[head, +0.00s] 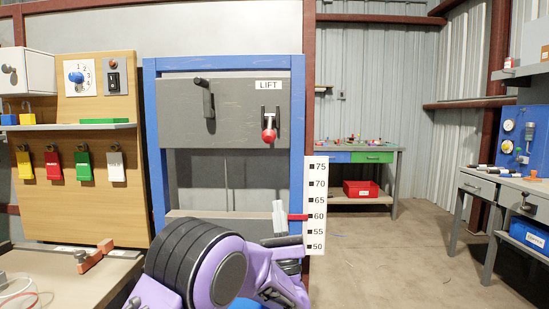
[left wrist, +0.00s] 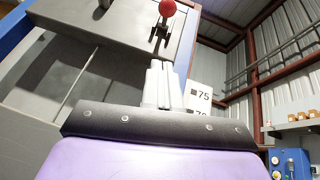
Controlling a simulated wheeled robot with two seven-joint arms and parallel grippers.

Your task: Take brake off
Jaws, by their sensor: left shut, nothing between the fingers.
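A grey panel marked LIFT (head: 230,112) sits in a blue frame. On it are a red-knobbed lever (head: 269,133) in a dark slotted plate at the right, knob low, and a black handle (head: 207,98) to its left. No label reads "brake". The red knob (left wrist: 168,8) also shows at the top of the left wrist view. My left gripper (head: 279,216) points upward below the lever, shut and empty, apart from the panel. Its pale fingers (left wrist: 163,86) show together in the left wrist view. My right gripper is not in view.
A white scale (head: 316,205) with a red pointer (head: 297,217) stands just right of my left gripper. Open floor (head: 400,260) lies at right, before further workbenches.

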